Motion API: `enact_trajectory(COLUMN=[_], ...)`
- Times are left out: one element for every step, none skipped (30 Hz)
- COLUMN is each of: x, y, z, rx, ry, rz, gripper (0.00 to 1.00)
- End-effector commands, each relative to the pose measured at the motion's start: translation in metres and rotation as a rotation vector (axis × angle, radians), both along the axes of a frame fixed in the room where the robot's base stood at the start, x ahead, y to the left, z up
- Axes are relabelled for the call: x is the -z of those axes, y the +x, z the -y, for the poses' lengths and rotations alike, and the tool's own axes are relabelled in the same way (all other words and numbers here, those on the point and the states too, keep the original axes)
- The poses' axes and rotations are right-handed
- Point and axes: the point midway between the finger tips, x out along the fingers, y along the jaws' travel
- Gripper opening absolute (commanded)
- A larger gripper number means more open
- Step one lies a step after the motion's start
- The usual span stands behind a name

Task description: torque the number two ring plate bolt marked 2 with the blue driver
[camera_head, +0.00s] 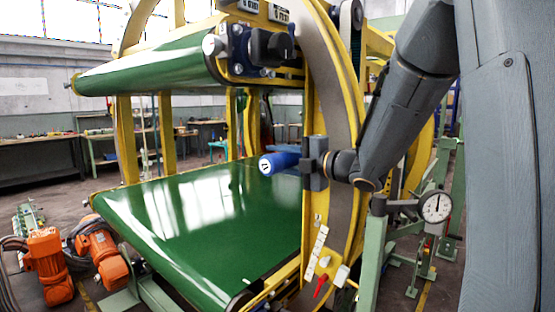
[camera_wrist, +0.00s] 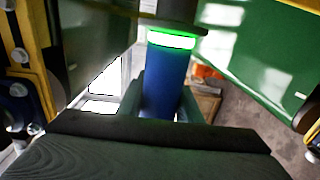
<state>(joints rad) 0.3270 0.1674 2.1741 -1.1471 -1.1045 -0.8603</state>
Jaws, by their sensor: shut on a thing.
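My gripper (camera_head: 306,165) is shut on the blue driver (camera_head: 278,163), in front of the yellow ring frame (camera_head: 312,100). The driver lies about level in the head view, its round end facing left over the green belt. In the wrist view, the driver (camera_wrist: 166,78) stands between my gripper's fingers (camera_wrist: 163,105), with a lit green band near its top and a dark part above it. I cannot make out a bolt marked 2 in either view, nor whether the driver touches any bolt.
A green belt (camera_head: 190,215) runs below, and a green roller belt (camera_head: 150,68) above. A dial gauge (camera_head: 436,207) stands at lower right. White tags (camera_head: 317,250) and a red handle (camera_head: 320,287) sit low on the frame. Orange motors (camera_head: 48,262) lie at left.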

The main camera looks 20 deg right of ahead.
Motion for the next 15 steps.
enact_trajectory(x=[-0.003,-0.002,-0.002,-0.002,-0.002,-0.002,-0.002,-0.002,-0.002,-0.002,-0.002,-0.002,-0.001,-0.001,-0.002], y=[-0.001,-0.002,-0.003,-0.004,-0.005,-0.006,-0.007,-0.008,-0.009,-0.010,-0.011,-0.012,-0.013,-0.014,-0.015], z=[-0.001,-0.002,-0.004,-0.005,-0.006,-0.008,-0.009,-0.011,-0.013,-0.014,-0.016,-0.017,-0.019,-0.020,-0.021], rx=[0.003,0.003,0.003,0.002,0.002,0.002,0.001,0.001,0.001,0.000,-0.001,-0.001,-0.001,-0.001,-0.001], ry=[0.000,0.001,0.000,0.000,0.000,0.000,0.000,-0.001,-0.001,0.000,0.000,0.000,0.001,0.001,0.001], rz=[0.005,0.005,0.004,0.004,0.004,0.004,0.004,0.004,0.004,0.004,0.004,0.002,0.003,0.003,0.003], gripper=[0.00,0.00,0.00,0.00,0.00,0.00,0.00,0.00,0.00,0.00,0.00,0.00,0.00,0.00,0.00])
